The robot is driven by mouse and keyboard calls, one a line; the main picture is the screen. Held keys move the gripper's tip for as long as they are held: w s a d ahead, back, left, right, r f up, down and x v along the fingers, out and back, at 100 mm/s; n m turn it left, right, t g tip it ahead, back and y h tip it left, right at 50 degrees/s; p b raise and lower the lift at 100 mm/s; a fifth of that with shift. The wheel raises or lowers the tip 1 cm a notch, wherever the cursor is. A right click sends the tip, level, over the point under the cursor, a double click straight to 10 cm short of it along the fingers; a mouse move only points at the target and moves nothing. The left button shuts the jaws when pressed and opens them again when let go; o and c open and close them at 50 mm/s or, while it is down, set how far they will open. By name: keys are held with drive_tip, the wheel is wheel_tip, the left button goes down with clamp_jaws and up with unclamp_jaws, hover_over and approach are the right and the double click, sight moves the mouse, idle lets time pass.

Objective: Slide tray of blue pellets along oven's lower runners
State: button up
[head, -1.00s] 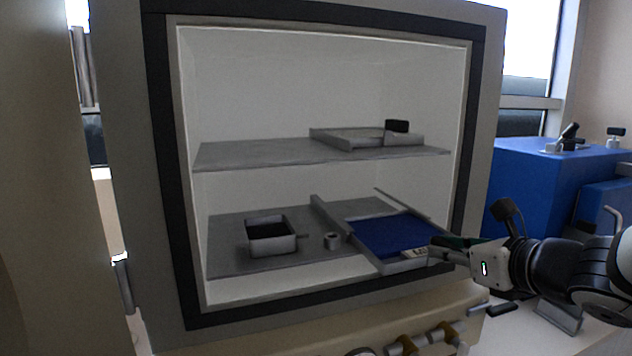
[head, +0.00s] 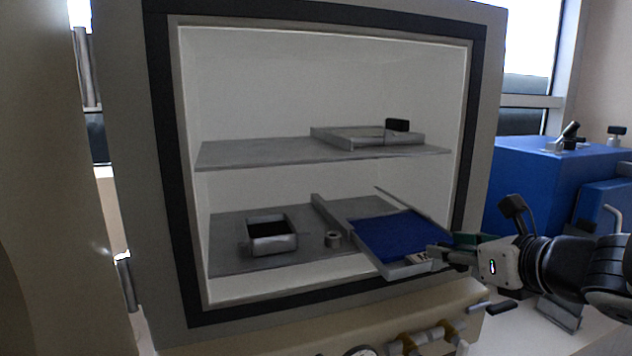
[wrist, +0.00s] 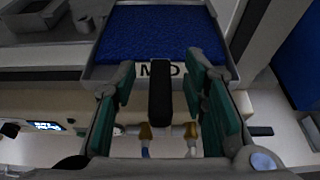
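The tray of blue pellets (head: 400,268) sits at the right of the oven's lower level, its front end towards the opening. The blue pellets (head: 395,236) fill it, and they also show in the wrist view (wrist: 160,32). Its front wall carries a lettered label, and a black handle (wrist: 160,95) sticks out from it. The lower runners (head: 330,214) show as a grey rail left of the tray and a thin one behind it; the rest is hidden. My gripper (wrist: 161,82) is open, its green-padded fingers either side of the handle with gaps visible.
A square metal box (head: 272,245) and a small ring (head: 333,239) stand left of the tray. Another tray (head: 368,137) with a black handle sits on the upper shelf (head: 240,153). The oven's dark right frame (head: 472,130) is close to my gripper. A blue machine (head: 540,195) stands at the right.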

wheel_tip(320, 180, up, 9)
drive_tip(key=shift+r, duration=0.15)
idle(0.4)
drive_tip(key=s+a+f+n+g, duration=0.65)
drive_tip(key=s+a+n, duration=0.4)
drive_tip(key=n, duration=0.65)
drive_tip(key=s+d+f+n+g+h, duration=0.1)
drive_tip(key=s+d+f+n+h, duration=0.1)
drive_tip(key=s+n, duration=0.3)
drive_tip(key=s+d+f+n+h, duration=0.2)
drive_tip(key=s+n, duration=0.4)
drive_tip(key=n, duration=0.4)
drive_tip(key=d+f, duration=0.1)
drive_tip(key=d, duration=0.1)
drive_tip(key=shift+d+f+g, duration=0.3)
drive_tip(key=shift+f+g, duration=0.05)
drive_tip(key=shift+f, duration=0.05)
drive_tip(key=shift+s, duration=0.1)
